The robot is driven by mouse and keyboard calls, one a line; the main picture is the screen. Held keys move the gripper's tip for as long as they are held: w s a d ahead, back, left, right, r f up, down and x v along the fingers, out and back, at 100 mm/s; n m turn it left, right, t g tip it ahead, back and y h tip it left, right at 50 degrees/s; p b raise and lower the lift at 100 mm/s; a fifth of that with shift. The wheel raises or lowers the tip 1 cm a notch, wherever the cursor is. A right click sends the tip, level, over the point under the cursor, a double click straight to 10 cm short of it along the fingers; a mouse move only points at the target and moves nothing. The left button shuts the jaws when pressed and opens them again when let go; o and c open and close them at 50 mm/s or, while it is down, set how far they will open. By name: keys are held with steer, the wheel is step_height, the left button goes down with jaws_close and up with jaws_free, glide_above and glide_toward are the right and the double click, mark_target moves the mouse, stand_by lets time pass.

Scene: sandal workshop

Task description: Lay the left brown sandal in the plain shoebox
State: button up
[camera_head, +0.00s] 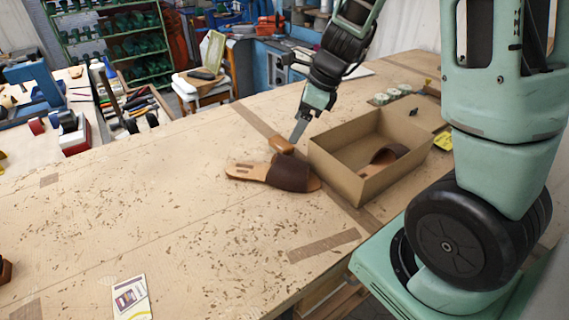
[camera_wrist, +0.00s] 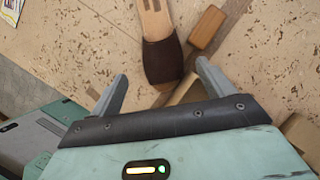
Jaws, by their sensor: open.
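A brown sandal (camera_head: 291,172) with a dark strap and tan sole lies flat on the workbench, left of the open plain shoebox (camera_head: 352,185). In the wrist view the sandal (camera_wrist: 160,60) has its strap end towards my gripper. The shoebox is brown cardboard, and another brown sandal (camera_head: 384,158) lies inside it, partly hidden by the walls. My gripper (camera_head: 297,136) is above the bench near the strap end. In the wrist view my gripper (camera_wrist: 162,70) is open, with its fingers on either side of the strap end and nothing held. Whether they touch the sandal I cannot tell.
A small wooden block (camera_head: 280,144) lies right behind the sandal; it also shows in the wrist view (camera_wrist: 207,28). Green-and-white rolls (camera_head: 392,94) stand behind the box. A printed card (camera_head: 130,298) lies at front left. The bench (camera_head: 190,190) left of the sandal is clear.

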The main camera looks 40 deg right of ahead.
mark_target(280, 157)
steer(key=b+x, duration=0.2)
steer(key=x, duration=0.9)
steer(key=shift+s, duration=0.15)
steer(key=shift+b+x, duration=0.3)
steer(key=shift+x, duration=2.7)
steer(key=shift+a+r, duration=0.15)
steer(key=shift+a, duration=0.05)
steer(key=shift+c, duration=0.3)
steer(key=c, duration=0.9)
step_height(280, 157, up, 18)
steer(key=p, duration=0.4)
steer(key=shift+p, duration=0.4)
